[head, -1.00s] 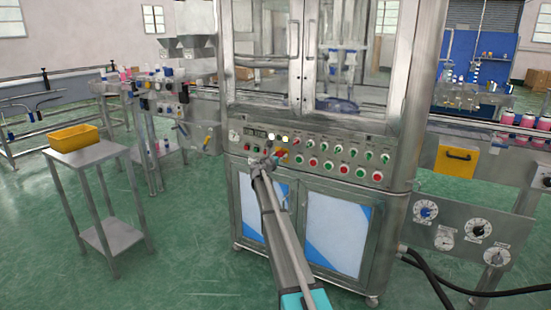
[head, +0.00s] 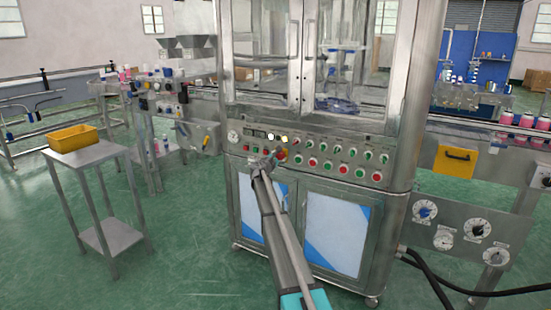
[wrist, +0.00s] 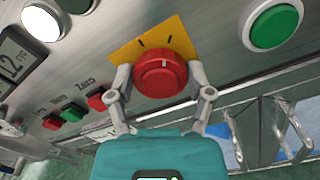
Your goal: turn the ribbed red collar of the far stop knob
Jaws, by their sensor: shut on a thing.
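The stop knob's ribbed red collar (wrist: 160,76) shows large in the wrist view, on a yellow plate (wrist: 175,38) with black marks. A light line shows on its red face. My gripper (wrist: 160,85) has one finger on each side of the collar and is shut on it. In the head view my gripper (head: 264,164) is at the left part of the machine's control panel (head: 330,153), and the knob (head: 282,155) shows partly beside it.
In the wrist view a green button (wrist: 273,24) is at the upper right, a white lamp (wrist: 42,23) and a display (wrist: 20,52) at the left. Small red and green buttons (wrist: 73,112) are lower left. A yellow bin (head: 73,138) stands on a side table at the left.

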